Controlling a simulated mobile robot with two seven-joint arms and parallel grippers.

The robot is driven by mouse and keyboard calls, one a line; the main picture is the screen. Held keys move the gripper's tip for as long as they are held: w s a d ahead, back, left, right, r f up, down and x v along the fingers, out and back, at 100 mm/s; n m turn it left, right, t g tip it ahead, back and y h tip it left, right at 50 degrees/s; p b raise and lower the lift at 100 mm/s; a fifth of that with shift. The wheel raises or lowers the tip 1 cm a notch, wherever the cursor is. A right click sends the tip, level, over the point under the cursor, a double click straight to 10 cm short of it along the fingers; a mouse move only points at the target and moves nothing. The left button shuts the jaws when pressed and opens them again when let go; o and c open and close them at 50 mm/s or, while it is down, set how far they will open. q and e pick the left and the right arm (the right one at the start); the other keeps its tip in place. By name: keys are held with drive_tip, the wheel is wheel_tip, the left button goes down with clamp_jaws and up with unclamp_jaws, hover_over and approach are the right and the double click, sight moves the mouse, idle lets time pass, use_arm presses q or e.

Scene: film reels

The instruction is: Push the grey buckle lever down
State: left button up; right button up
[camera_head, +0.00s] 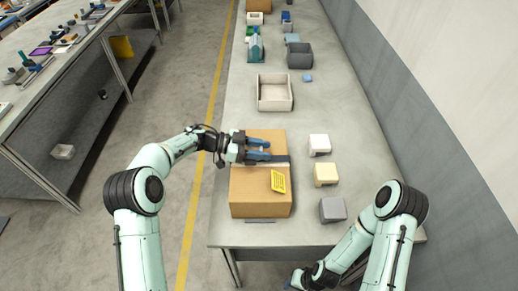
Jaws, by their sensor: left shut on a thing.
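A brown cardboard box (248,206) lies near the front end of the long grey table. A pale band with a dark grey part (280,159) crosses its top. My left gripper (264,151) reaches in from the left over the box, at this band, with its blue fingers pointing right. It is shut on what appears to be the grey buckle lever, which the fingers mostly hide, so I cannot tell its angle. My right gripper (293,281) is low at the front edge of the picture, away from the box; its fingers are too small to read.
A yellow label (278,181) is on the box. White (319,144), cream (326,174) and grey (332,209) blocks stand to its right. An open beige tray (274,106) and a dark grey bin (300,61) stand farther back. A wall runs along the right.

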use_arm(q)
drive_tip(key=shift+d+f+y, duration=0.15)
drive_tip(key=shift+d+y, duration=0.15)
drive_tip(key=shift+y, duration=0.7)
drive_tip(key=shift+d+f+y, duration=0.15)
drive_tip(key=shift+d+y, duration=0.15)
drive_tip(key=shift+y, duration=0.7)
drive_tip(key=o, duration=1)
drive_tip(key=shift+c, duration=0.2)
drive_tip(key=v, duration=1.3)
drive_tip(key=shift+a+r, duration=0.1)
drive_tip(key=shift+a, duration=0.05)
